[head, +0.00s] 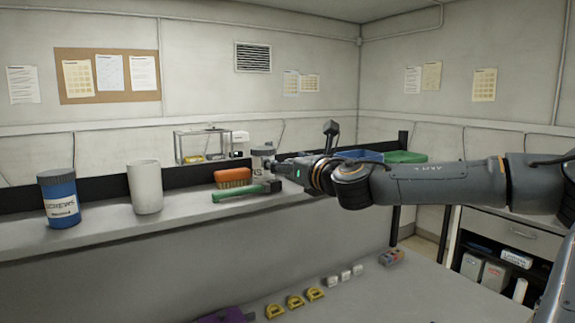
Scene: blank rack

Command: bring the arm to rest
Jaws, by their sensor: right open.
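My right arm (430,184) comes in from the right edge and reaches left, almost level, above the shelf. My right gripper (274,165) is at its end, pointing left, open with nothing seen in it. It shows small and nearly end-on, close to the orange brush (233,177) and the green-handled hammer (238,192) in the picture. I cannot tell how far above them it is. A grey-lidded jar (262,151) is just behind the gripper and partly hidden. My left gripper is not in view.
A blue SCREWS jar (60,199) and a white cylinder (146,187) stand on the shelf (110,222) at left. Blue (358,155) and green (405,157) bins are behind the arm. Yellow pieces (295,302) and white cubes (345,276) lie on the lower surface.

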